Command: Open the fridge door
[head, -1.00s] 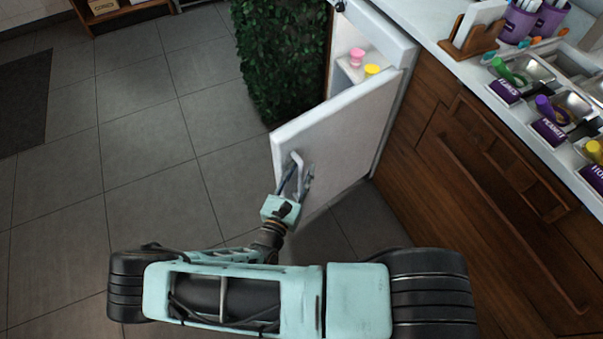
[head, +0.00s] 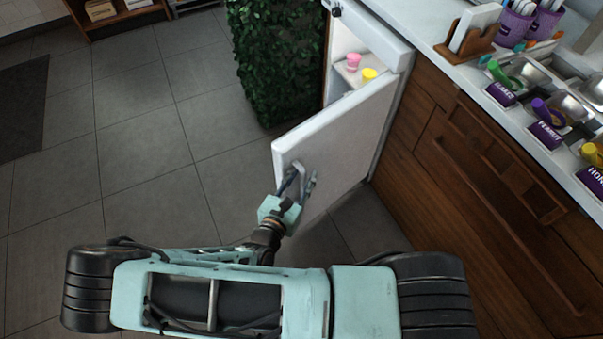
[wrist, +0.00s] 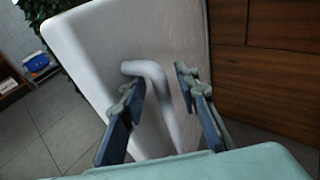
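The white fridge door (head: 335,140) stands partly open in the head view, swung out from the fridge body (head: 385,38). Pink and yellow cups (head: 352,60) show inside. The door's pale bent handle (wrist: 154,75) is on its outer face in the wrist view. My gripper (head: 304,178) is at the door's outer face, near its free edge. In the wrist view my gripper (wrist: 160,82) has its two fingers apart, with the handle between them. A gap shows beside the right finger; contact at the left finger is unclear.
A leafy green hedge (head: 275,60) stands left of the fridge. A wooden counter (head: 480,180) with topping trays and purple labels runs along the right. Tiled floor (head: 140,150) is clear to the left. A low shelf (head: 115,12) stands at the back left.

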